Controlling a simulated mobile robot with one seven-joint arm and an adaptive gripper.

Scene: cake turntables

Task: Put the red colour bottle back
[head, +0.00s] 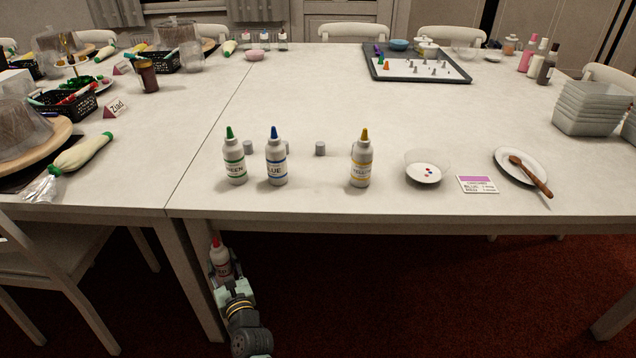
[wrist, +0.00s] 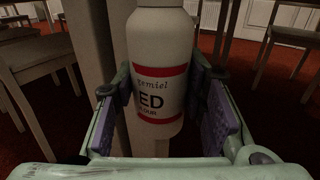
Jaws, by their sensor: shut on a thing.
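The red colour bottle (head: 221,262) is white with a red-edged label and a red tip; its label reads "ED" in the wrist view (wrist: 156,92). My gripper (head: 226,282) is shut on the bottle's body, with one finger pad on each side. It holds the bottle about upright, below the table's front edge and by a table leg. On the table (head: 400,205) stand the green bottle (head: 235,166), the blue bottle (head: 276,166) and the yellow bottle (head: 361,168). A wide gap lies between blue and yellow. The red bottle's base is hidden in the head view.
Small grey caps (head: 320,148) stand behind the bottles. A chair (head: 60,255) stands at left. The tabletop edge overhangs near my gripper.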

